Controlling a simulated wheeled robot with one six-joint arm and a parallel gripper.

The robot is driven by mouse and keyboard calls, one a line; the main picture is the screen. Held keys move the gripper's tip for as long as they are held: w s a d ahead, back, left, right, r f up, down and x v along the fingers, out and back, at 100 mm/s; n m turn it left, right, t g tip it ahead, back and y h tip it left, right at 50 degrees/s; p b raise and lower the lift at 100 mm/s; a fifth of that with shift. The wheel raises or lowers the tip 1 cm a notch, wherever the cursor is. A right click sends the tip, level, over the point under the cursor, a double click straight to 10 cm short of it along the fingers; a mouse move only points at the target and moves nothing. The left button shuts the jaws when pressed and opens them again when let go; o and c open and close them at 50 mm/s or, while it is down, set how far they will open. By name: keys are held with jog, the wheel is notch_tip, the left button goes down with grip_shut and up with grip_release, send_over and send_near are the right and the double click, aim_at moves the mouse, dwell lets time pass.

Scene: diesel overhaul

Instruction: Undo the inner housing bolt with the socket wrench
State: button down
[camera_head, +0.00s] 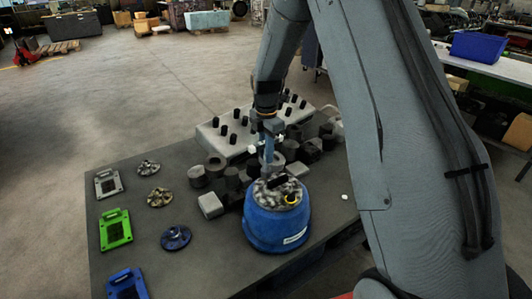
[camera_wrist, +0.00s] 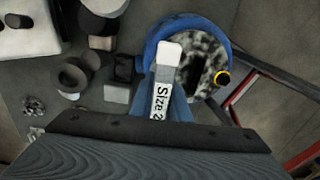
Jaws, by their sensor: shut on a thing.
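In the wrist view the wrench shows a pale grey end (camera_wrist: 168,54) and a label reading "Size 2", partly cut off. The bolt also shows in the head view (camera_head: 290,199). The wrench end appears left of the bolt and apart from it. Whether it touches the housing I cannot tell.
A dark table (camera_head: 150,235) bears grey, green and blue plates and several round flange parts at left. Dark cylinders and blocks (camera_head: 210,205) crowd behind and left of the housing. A pale block with several black pegs (camera_head: 225,140) stands further back.

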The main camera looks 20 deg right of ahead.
jog(key=n, duration=0.2)
jog(key=shift+n, duration=0.4)
jog(key=shift+r, duration=0.1)
